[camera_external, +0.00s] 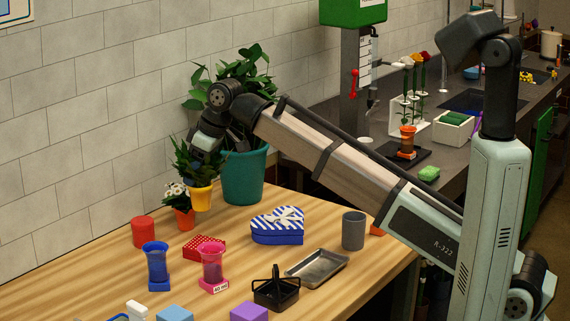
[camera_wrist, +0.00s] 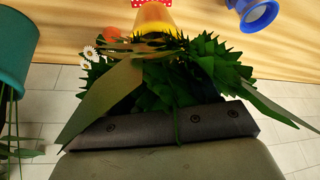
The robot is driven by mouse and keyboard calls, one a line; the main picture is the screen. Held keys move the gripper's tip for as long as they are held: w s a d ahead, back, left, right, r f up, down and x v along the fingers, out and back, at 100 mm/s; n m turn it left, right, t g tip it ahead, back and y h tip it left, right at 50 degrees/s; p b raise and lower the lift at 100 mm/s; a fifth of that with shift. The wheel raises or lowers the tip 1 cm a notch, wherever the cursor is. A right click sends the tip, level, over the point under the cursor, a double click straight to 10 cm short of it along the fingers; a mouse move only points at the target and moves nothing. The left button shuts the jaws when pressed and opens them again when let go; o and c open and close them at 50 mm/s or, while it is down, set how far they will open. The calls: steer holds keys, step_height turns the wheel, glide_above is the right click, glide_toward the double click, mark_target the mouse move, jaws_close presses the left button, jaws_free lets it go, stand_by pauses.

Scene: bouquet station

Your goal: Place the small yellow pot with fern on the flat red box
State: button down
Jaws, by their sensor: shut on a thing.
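The small yellow pot (camera_external: 201,198) holds a green fern (camera_external: 183,160) and is upright in the external view. My gripper (camera_external: 205,150) is shut on the fern pot's plant, above the pot, near the back of the table. In the wrist view the yellow pot (camera_wrist: 156,18) is at the top, and fern leaves (camera_wrist: 185,80) hide the jaws' grip. The flat red box (camera_external: 205,247) with white dots lies on the table in front of the pot, partly hidden by a pink vase. Its edge shows in the wrist view (camera_wrist: 150,3).
An orange daisy pot (camera_external: 184,219) stands close beside the yellow pot, and a large teal planter (camera_external: 243,178) behind it. A red cylinder (camera_external: 143,230), blue vase (camera_external: 155,263) and pink vase (camera_external: 211,264) surround the box. A blue heart box (camera_external: 277,236) lies to the right.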

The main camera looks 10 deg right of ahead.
mark_target(198, 205)
steer(key=shift+f, duration=4.75)
steer(key=shift+f, duration=0.15)
steer(key=shift+c, duration=1.4)
jaws_free()
steer(key=v, duration=1.2)
steer(key=shift+w, duration=0.1)
